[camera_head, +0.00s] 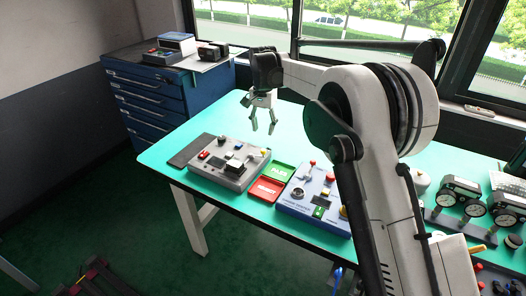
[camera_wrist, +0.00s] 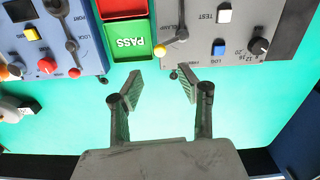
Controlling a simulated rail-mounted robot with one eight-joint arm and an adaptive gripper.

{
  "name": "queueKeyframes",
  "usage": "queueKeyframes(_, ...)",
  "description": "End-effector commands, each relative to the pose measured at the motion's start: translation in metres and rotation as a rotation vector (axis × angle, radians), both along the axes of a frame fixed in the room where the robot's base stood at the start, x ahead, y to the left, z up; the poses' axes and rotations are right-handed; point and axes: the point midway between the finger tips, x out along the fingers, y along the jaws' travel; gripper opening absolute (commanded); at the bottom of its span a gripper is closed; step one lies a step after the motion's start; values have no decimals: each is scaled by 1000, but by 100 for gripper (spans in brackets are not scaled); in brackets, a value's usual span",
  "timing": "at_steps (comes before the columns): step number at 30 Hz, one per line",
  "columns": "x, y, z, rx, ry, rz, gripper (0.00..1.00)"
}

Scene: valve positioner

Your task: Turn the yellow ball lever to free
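The yellow ball lever (camera_wrist: 160,50) is at the lower left corner of the grey panel (camera_wrist: 225,60) in the wrist view, its metal arm slanting up to a pivot beside lettering that is too small to read surely. In the head view the yellow ball (camera_head: 264,152) sits at the far right edge of the grey box (camera_head: 228,163). My gripper (camera_wrist: 160,74) is open and empty, its two fingertips spread just short of the ball in the wrist picture. In the head view my gripper (camera_head: 263,127) hangs above the table, apart from the lever.
A green PASS tray (camera_wrist: 130,45) and a red tray (camera_wrist: 121,9) lie beside the grey panel. A blue panel (camera_head: 312,197) with a red ball lever (camera_wrist: 75,73) stands on their other side. Gauges (camera_head: 474,206) stand at the right. Green table surface behind the box is clear.

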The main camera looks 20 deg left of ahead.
Motion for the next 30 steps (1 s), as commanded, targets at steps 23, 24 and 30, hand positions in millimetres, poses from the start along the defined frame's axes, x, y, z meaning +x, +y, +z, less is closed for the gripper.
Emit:
queueKeyframes(23, 0, 0, -106, 0, 0, 0, 37)
queueKeyframes(24, 0, 0, -106, 0, 0, 0, 37)
queueKeyframes(30, 0, 0, -106, 0, 0, 0, 37)
